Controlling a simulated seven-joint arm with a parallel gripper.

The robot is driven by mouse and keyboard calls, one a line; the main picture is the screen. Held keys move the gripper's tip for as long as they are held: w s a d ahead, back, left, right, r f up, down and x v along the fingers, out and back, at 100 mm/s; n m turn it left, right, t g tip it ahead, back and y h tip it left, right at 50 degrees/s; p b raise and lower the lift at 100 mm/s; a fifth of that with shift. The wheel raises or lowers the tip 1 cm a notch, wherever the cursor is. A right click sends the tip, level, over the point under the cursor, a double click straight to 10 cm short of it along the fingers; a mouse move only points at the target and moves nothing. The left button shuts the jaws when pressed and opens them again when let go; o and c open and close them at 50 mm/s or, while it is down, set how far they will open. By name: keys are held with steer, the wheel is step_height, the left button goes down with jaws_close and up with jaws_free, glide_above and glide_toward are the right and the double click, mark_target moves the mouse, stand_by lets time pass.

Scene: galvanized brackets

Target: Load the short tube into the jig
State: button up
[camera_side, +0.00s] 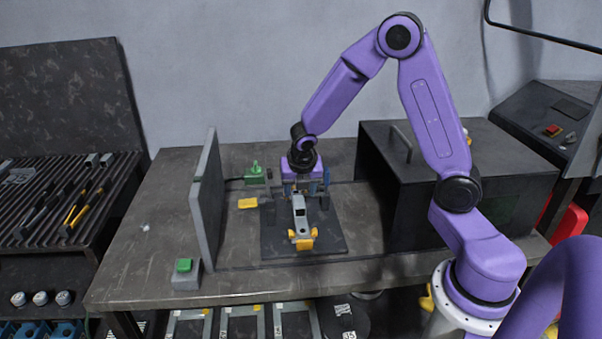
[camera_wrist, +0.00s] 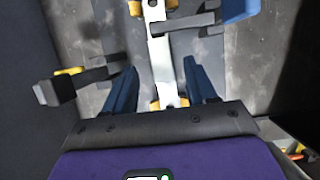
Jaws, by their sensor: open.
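My gripper (camera_side: 304,185) is over the back part of the jig, pointing down. In the wrist view its two blue fingers (camera_wrist: 160,88) are apart, one on each side of a pale metal piece. This galvanized piece (camera_side: 300,213) lies lengthwise on the dark jig plate (camera_side: 330,244), with an orange block (camera_side: 304,242) at its front end. It also shows in the wrist view (camera_wrist: 161,60), with a gap to both fingers. I cannot tell whether it is the short tube or part of the jig. Its back end is hidden by my gripper in the side view.
A grey upright panel (camera_side: 208,205) stands left of the jig and a dark box with a handle (camera_side: 440,190) stands right. A green button box (camera_side: 186,272) is at the bench's front left. A slatted rack (camera_side: 50,205) at far left holds several tools and metal pieces.

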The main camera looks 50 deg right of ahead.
steer(key=v, duration=0.7)
steer(key=shift+r, duration=0.3)
steer(key=s+a+m+g+y, duration=0.1)
steer(key=s+a+m, duration=0.2)
steer(key=s, duration=0.6)
steer(key=s+a+r+m+g+y, duration=0.1)
steer(key=s+a+m, duration=0.2)
steer(key=s+m, duration=0.3)
steer(key=s+a+r+m+g+y, duration=0.1)
steer(key=s+a+m, duration=0.2)
steer(key=s, duration=0.9)
steer(key=shift+m+y, duration=0.3)
steer(key=shift+m, duration=0.9)
steer(key=shift+s+a+r, duration=0.1)
